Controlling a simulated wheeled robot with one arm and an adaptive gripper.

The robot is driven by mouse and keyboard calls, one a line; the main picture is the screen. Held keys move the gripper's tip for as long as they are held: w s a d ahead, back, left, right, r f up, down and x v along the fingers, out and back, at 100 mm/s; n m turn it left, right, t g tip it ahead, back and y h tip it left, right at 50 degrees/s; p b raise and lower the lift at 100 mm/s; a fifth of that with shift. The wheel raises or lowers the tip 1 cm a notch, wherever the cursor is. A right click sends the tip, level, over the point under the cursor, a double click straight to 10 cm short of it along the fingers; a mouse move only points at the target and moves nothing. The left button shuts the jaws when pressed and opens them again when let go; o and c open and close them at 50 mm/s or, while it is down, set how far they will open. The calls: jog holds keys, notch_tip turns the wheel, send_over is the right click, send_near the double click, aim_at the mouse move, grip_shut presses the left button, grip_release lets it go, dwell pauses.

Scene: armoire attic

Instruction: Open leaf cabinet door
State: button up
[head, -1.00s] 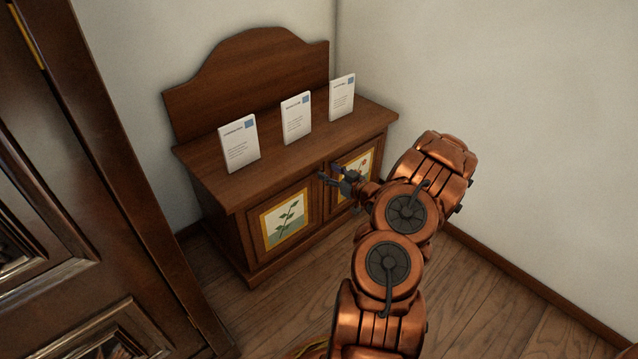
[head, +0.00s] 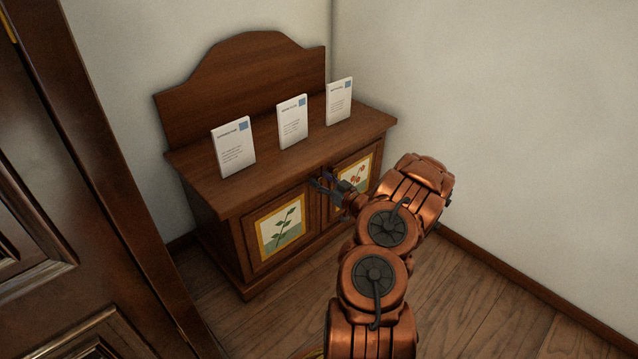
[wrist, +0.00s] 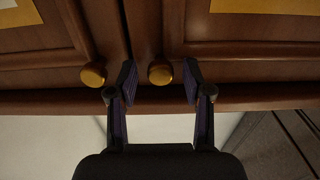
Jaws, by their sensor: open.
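The leaf cabinet door (head: 249,240) is the left door of a low brown wooden cabinet, with a yellow-framed green leaf picture (head: 283,222). It looks shut. My gripper (head: 318,183) is at the upper middle of the cabinet front, near the seam between the doors. In the wrist view, which appears upside down, my gripper (wrist: 159,82) is open, its fingers either side of a round brass knob (wrist: 160,73). This knob appears to belong to the leaf door. Contact cannot be told. A second knob (wrist: 93,75) lies outside the fingers, to the left.
The right door has a red flower picture (head: 354,174), partly behind my arm. Three white cards (head: 292,122) stand on the cabinet top (head: 199,181). A dark wooden panelled furniture piece (head: 100,170) fills the left side. Walls meet behind the cabinet. Wooden floor (head: 480,300) is clear at right.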

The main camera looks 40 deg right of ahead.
jog(key=shift+w, duration=0.6)
jog(key=shift+c, duration=0.2)
grip_shut()
